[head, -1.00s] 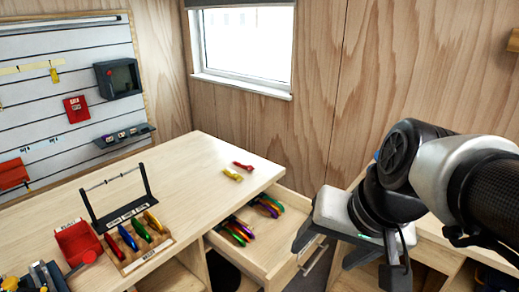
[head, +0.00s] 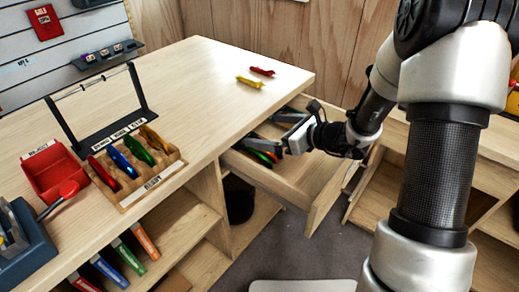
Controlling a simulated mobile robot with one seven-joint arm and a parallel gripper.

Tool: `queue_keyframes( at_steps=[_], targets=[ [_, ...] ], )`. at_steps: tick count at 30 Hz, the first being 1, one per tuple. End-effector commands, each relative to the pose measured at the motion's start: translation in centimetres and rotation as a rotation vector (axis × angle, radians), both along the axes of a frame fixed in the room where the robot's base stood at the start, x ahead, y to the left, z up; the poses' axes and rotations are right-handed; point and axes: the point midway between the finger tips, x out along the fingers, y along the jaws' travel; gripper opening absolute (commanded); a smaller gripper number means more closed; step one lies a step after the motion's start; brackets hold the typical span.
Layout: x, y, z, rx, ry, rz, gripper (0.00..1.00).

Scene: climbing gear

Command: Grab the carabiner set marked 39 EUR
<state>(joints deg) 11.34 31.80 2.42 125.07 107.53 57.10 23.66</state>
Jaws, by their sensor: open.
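The open drawer (head: 298,183) under the counter holds carabiners in several colours. A group with green and red pieces (head: 262,156) shows at its left side. My gripper (head: 261,130) is open and reaches into the drawer from the right, its fingers over or beside this group. I cannot tell whether they touch it. The gripper hides part of the drawer's contents. A wooden rack (head: 150,188) on the counter holds red, blue, green and orange carabiners. I cannot read a 39 EUR mark on anything.
A yellow piece (head: 250,82) and a red piece (head: 262,71) lie on the counter (head: 205,75) behind the drawer. A black bar stand (head: 105,115), a red bin (head: 56,174) and a blue box (head: 35,245) stand at left. The counter's middle is clear.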

Motion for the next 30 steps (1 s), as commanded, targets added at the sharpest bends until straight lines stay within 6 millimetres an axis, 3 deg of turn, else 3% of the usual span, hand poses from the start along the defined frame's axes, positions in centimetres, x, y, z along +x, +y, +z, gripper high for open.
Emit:
queue_keyframes(
  at_steps=[1, 3, 8, 16, 24, 30],
  targets=[
    [-0.1, 0.0, -1.7, 0.0, 0.005, 0.002, 1.0],
    [-0.1, 0.1, -3.2, 0.001, 0.004, 0.002, 1.0],
    [-0.1, 0.1, -5.7, -0.001, 0.002, 0.003, 1.0],
    [1.1, 1.7, -6.2, -0.002, -0.002, 0.006, 1.0],
    [3.5, 4.9, -8.0, -0.002, -0.002, 0.007, 1.0],
    [4.2, 5.6, -8.2, -0.003, -0.002, 0.006, 1.0]
  ],
)
